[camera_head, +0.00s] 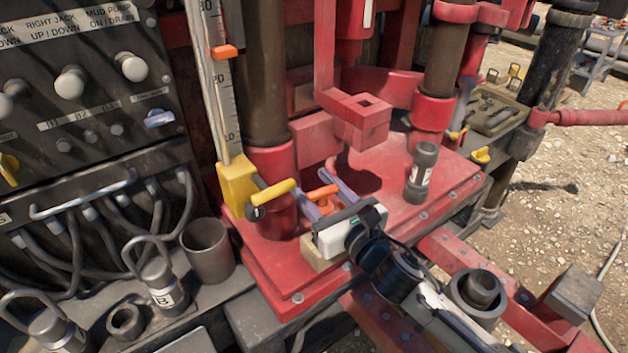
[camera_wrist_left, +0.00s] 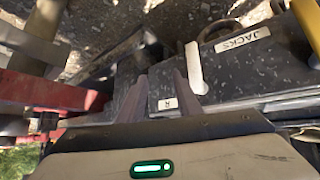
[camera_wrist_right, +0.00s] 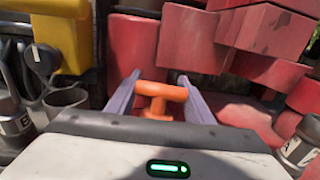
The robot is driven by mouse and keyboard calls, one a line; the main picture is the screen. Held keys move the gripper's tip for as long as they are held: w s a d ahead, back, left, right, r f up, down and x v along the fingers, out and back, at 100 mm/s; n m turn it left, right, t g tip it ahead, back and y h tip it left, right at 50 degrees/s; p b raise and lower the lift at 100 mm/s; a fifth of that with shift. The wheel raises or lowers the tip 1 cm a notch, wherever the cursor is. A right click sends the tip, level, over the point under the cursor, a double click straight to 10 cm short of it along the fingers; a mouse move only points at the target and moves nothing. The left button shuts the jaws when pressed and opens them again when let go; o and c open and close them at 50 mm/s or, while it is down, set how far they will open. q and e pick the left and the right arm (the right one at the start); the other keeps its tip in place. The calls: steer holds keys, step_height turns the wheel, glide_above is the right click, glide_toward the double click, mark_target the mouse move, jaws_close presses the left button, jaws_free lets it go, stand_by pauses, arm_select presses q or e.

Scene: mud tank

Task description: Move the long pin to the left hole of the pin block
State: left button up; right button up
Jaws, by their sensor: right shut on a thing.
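An orange T-shaped handle (camera_head: 322,195), which I take as the top of the long pin, stands between the fingers of my right gripper (camera_head: 330,203). The right wrist view shows the orange crossbar (camera_wrist_right: 160,91) between the two purple fingers; the pin's lower part is hidden. A tan block (camera_head: 318,252) shows just under the gripper body, mostly covered; I cannot tell whether it is the pin block, and no holes show. My left gripper (camera_wrist_left: 156,92) shows in the left wrist view with its fingers apart and nothing between them.
A dark labelled cylinder (camera_head: 421,172) stands on the red base plate (camera_head: 445,195). A grey cup (camera_head: 208,250) and lettered weights (camera_head: 163,285) stand at left.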

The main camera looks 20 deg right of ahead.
steer(key=shift+f, duration=0.7)
steer(key=shift+f+b, duration=1.75)
steer(key=shift+f, duration=0.3)
steer(key=shift+f+b, duration=0.45)
steer(key=shift+f, duration=0.15)
steer(key=o, duration=1.2)
steer(key=shift+f, duration=0.1)
